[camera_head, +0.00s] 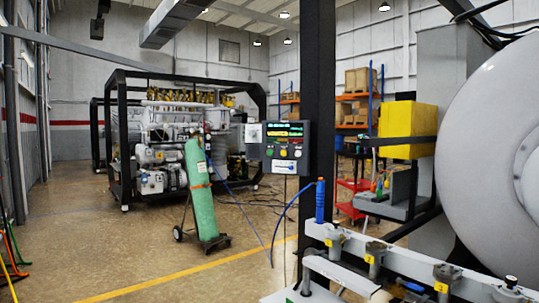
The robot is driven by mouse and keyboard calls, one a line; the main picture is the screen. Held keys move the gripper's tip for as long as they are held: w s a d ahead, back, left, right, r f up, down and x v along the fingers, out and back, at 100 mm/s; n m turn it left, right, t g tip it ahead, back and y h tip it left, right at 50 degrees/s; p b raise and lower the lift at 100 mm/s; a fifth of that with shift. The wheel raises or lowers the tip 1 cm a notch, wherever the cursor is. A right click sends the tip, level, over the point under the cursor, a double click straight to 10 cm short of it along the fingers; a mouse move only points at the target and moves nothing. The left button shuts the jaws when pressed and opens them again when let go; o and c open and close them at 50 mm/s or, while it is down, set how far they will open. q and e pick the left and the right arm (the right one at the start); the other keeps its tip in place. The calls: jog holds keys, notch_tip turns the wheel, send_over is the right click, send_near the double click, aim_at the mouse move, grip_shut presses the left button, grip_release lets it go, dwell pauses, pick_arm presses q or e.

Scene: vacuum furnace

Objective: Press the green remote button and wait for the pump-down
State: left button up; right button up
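The remote control box (276,140) is a dark grey box mounted beside a black vertical post, near the middle of the view. It has a lit green and yellow display (285,131) on its upper half. Below the display is a row of small round buttons, with a green button (269,152) at the left end and a yellow one to its right. The buttons are too small to tell whether any is pressed. No gripper shows in this view, and nothing visible touches the box.
A green gas cylinder (200,190) leans on a wheeled cart left of the box. A black-framed pump skid (165,145) stands behind. The big round furnace door (500,140) fills the right. A white rail with valves (400,272) crosses the lower right. The floor at left is open.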

pick_arm(q)
jog(key=shift+c, duration=0.2)
grip_shut()
jog(key=shift+w, duration=0.1)
dwell(1.4)
